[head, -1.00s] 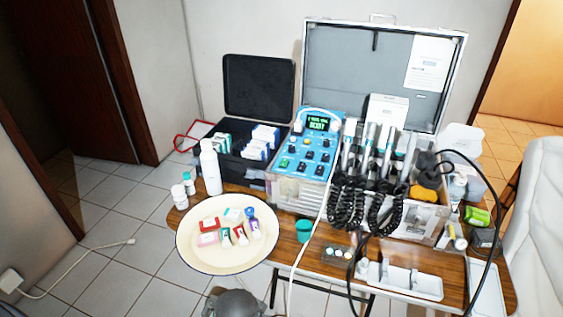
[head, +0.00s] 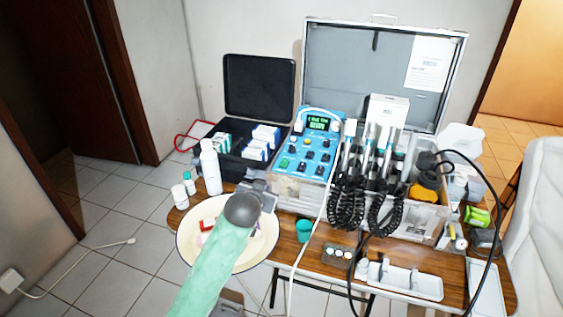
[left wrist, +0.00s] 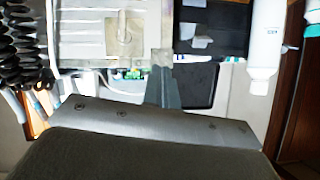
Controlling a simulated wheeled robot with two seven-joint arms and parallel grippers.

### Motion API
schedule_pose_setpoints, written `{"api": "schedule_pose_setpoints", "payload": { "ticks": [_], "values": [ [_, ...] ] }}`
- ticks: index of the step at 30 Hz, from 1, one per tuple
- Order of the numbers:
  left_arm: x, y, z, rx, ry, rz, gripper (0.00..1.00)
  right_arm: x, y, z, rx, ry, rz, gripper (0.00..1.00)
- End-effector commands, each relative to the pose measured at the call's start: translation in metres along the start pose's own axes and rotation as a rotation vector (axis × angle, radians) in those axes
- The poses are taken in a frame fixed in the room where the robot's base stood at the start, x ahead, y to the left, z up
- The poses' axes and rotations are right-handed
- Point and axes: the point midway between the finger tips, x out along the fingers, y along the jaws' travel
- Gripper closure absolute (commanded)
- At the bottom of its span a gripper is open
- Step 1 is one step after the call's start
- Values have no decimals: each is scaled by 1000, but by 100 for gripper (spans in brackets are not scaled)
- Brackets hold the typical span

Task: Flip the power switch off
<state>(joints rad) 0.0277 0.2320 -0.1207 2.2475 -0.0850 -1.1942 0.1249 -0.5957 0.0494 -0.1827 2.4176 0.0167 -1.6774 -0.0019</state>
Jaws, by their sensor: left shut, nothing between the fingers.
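The dental control unit (head: 284,185) stands on the wooden table, with a blue panel (head: 308,158) of knobs and switches and a lit green display (head: 318,123). I cannot tell which control is the power switch. My left gripper (head: 266,192) is in front of the unit's lower left, above the right side of the plate; it is shut and empty. In the left wrist view its fingers (left wrist: 161,88) are together, below a pale metal unit face (left wrist: 90,28). My left arm hides part of the plate. My right gripper is not in view.
A cream plate (head: 190,252) with small packs lies front left. A white bottle (head: 210,170) stands behind it, near an open black case (head: 258,88). A green cup (head: 304,230) and coiled black cords (head: 347,203) are right of the gripper. A white tray (head: 410,281) lies front right.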

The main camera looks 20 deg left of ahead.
Motion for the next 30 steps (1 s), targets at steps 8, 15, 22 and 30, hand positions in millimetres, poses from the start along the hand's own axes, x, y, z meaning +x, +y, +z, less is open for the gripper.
{"api": "schedule_pose_setpoints", "payload": {
  "ticks": [8,15,22,30],
  "values": [
    [15,-4,-37,-92,262,7,100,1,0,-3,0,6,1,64],
    [6,-1,-63,-159,406,45,100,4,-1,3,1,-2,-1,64],
    [5,0,-65,-185,416,53,100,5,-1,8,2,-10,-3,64],
    [7,-1,-66,-184,415,53,100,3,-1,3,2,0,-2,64]
  ]
}}
